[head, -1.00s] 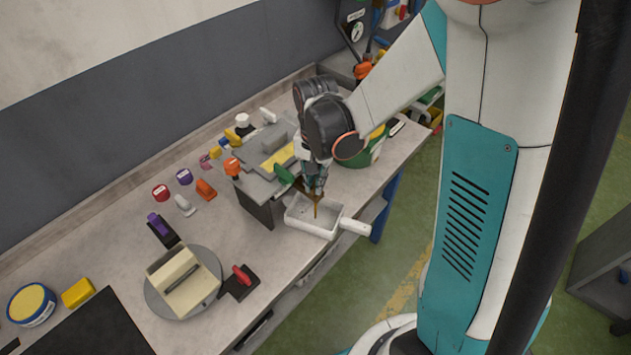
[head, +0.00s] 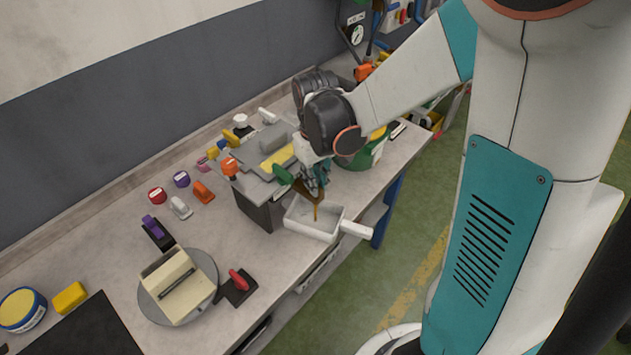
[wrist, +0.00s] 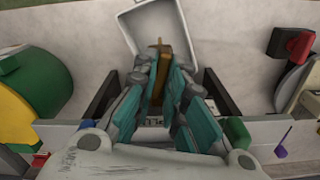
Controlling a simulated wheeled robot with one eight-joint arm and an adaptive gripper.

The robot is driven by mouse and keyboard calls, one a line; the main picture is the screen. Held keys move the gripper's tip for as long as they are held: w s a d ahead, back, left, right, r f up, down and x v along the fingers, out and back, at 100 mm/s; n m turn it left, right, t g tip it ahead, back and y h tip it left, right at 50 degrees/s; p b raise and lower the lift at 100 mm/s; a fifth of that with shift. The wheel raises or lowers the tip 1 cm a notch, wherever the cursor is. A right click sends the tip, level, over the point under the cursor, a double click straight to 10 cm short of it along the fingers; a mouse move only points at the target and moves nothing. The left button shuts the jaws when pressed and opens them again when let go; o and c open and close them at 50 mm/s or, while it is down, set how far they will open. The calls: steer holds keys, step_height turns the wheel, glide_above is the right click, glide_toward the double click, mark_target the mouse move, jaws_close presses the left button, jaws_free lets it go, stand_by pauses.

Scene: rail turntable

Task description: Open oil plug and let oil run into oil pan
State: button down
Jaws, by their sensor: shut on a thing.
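My gripper (head: 317,184) is at the front of the grey machine box (head: 256,206), just above the oil pan. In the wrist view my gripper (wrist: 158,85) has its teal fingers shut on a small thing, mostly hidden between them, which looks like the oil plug. A brown streak, looking like oil, shows at the fingertips in the wrist view (wrist: 157,68). In the head view the brown streak (head: 316,213) reaches down into the pan. The white oil pan (head: 298,228) stands at the bench's front edge, its handle pointing right. It also shows in the wrist view (wrist: 183,30).
A green lever (head: 283,174) is on the machine beside my gripper. A green canister (head: 372,158) stands to the right. A round turntable (head: 205,262) with a cream block and a red-handled clamp (head: 240,282) are at the left front. Bench between them is clear.

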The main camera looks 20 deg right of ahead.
steer(key=shift+n, duration=1.1)
steer(key=c, duration=1.9)
jaws_free()
step_height(320, 180, up, 12)
steer(key=shift+s, duration=0.1)
